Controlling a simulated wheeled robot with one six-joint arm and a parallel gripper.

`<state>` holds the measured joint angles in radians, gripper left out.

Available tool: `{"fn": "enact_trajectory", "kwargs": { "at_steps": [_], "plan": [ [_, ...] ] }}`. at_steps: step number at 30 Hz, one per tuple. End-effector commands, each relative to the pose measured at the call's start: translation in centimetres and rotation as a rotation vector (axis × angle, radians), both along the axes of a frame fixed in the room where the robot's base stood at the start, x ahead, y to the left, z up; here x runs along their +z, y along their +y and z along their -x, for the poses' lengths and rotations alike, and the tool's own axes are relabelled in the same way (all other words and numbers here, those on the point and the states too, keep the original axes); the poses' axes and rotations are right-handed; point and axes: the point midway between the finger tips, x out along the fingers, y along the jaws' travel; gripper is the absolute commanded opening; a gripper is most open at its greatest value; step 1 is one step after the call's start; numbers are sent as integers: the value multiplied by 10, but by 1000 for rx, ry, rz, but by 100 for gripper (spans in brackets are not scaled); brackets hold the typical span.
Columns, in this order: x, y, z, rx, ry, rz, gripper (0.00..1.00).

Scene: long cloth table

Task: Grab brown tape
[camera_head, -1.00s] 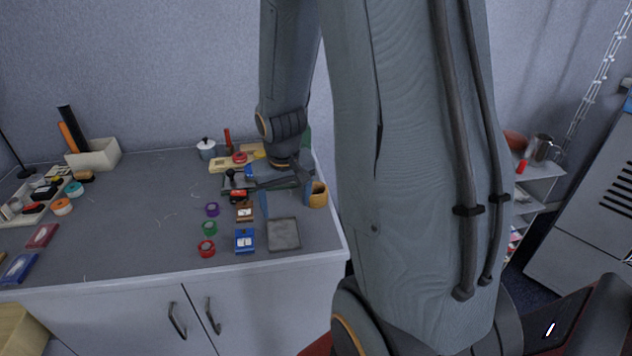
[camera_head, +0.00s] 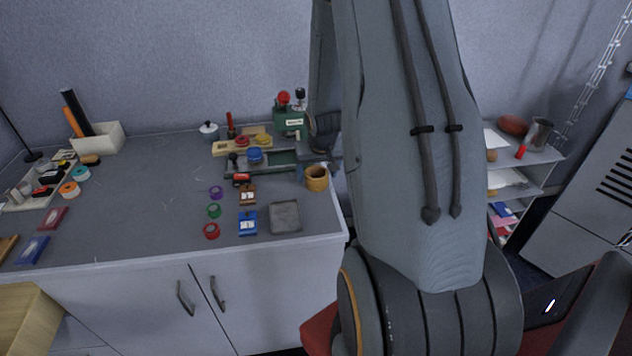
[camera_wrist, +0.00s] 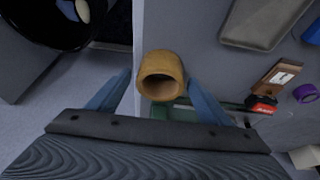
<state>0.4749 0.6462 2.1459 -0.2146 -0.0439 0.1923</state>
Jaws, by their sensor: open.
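My gripper (camera_wrist: 160,76) is open, with one blue finger on each side of the roll and visible gaps to both. I cannot tell how far the fingertips are above or in front of it.
A grey square tray (camera_head: 285,218) lies left of the roll. Blue (camera_head: 248,223) and brown (camera_head: 248,195) dispensers and purple (camera_head: 216,192), green (camera_head: 214,210) and red (camera_head: 211,231) rolls lie further left. A green machine (camera_head: 291,122) stands behind. Beyond the right edge is a drop.

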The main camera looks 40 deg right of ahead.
Motion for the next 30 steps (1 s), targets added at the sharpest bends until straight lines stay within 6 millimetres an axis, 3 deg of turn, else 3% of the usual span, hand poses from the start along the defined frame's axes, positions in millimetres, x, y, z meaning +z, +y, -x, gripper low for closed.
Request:
{"fn": "enact_trajectory", "kwargs": {
  "at_steps": [3,12,20,30],
  "plan": [
    [-13,-2,-5,0,1,0,73],
    [-15,-3,-6,1,0,0,73],
    [-15,-3,-6,1,0,0,29],
    [-12,-3,-6,1,-1,1,27]
  ]
}}
